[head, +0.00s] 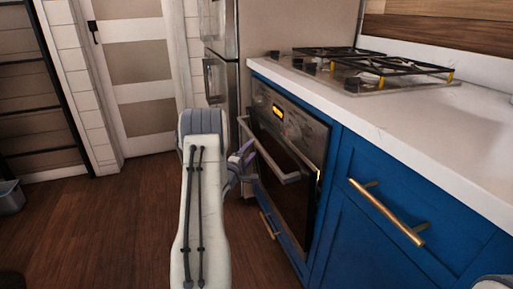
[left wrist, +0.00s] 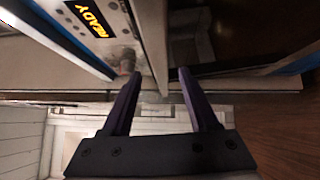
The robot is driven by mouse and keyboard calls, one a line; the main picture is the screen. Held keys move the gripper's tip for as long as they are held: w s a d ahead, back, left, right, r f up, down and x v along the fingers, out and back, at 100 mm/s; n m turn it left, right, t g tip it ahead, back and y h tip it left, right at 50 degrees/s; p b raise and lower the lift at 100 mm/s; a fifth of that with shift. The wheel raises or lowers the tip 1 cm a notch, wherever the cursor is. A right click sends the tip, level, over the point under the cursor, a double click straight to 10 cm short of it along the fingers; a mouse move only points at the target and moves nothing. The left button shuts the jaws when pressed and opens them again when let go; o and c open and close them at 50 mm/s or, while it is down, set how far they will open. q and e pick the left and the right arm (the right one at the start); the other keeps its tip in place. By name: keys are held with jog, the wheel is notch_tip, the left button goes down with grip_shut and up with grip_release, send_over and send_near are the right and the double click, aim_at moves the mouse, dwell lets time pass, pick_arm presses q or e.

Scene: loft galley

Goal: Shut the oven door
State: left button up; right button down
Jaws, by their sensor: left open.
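The oven (head: 292,118) is set in the blue cabinets, with a lit display on its steel control panel. Its dark-glass door (head: 284,196) looks slightly ajar, standing a little out from the front. The door's bar handle (head: 272,160) runs along its upper edge. My left gripper (head: 246,158) is open beside the handle's far end. In the left wrist view, the purple fingers (left wrist: 160,74) point at a pale metal strip (left wrist: 152,42), the door's edge or handle. I cannot tell whether they touch it. The READY display (left wrist: 91,18) shows beside it. My right gripper is not in view.
A gas hob (head: 365,70) sits on the white counter (head: 420,115) above. A blue cabinet with a brass handle (head: 388,213) is to the right. A steel fridge (head: 220,75) stands beyond the oven. Wooden floor (head: 110,220) is clear to the left.

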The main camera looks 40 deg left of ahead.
aim_at(256, 143)
pick_arm(q)
jog(key=b+x, duration=0.1)
jog(key=x, duration=0.4)
jog(key=shift+w, duration=0.35)
grip_shut()
jog(key=shift+a, duration=0.1)
dwell(1.0)
